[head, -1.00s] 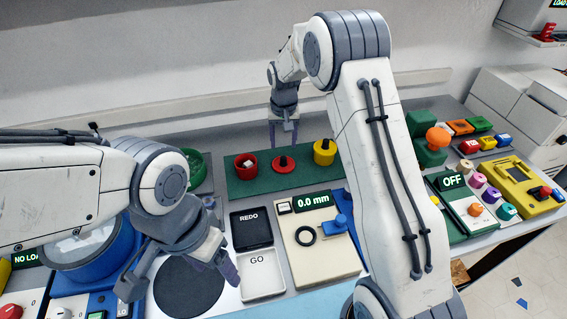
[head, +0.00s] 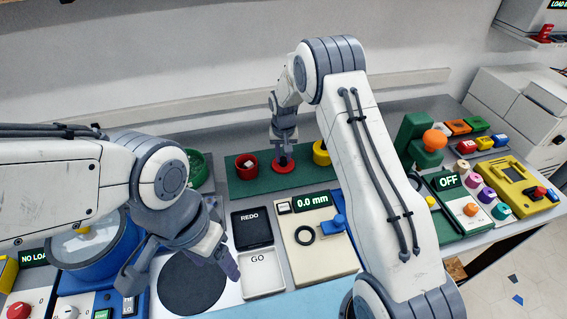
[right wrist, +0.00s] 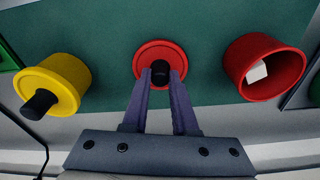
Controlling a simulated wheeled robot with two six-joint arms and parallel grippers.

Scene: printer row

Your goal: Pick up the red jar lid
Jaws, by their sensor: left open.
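The red jar lid (head: 283,168) is a flat disc on the green mat (head: 312,178). It also shows in the right wrist view (right wrist: 159,47), with a black knob (right wrist: 160,70) in its middle. My right gripper (head: 283,158) is down at the lid, partly covering it in the head view. In the right wrist view its two fingers (right wrist: 161,80) stand apart, one on each side of the knob; small gaps seem to show beside it. My left gripper (head: 180,278) is open and empty over the dark round pad, away from the lid.
A red open jar (head: 246,171) with a white piece inside stands left of the lid. A yellow jar with a black knob (right wrist: 55,85) stands on the other side. A gauge reading 0.0 mm (head: 320,243) and REDO (head: 250,228) and GO (head: 263,274) trays lie in front.

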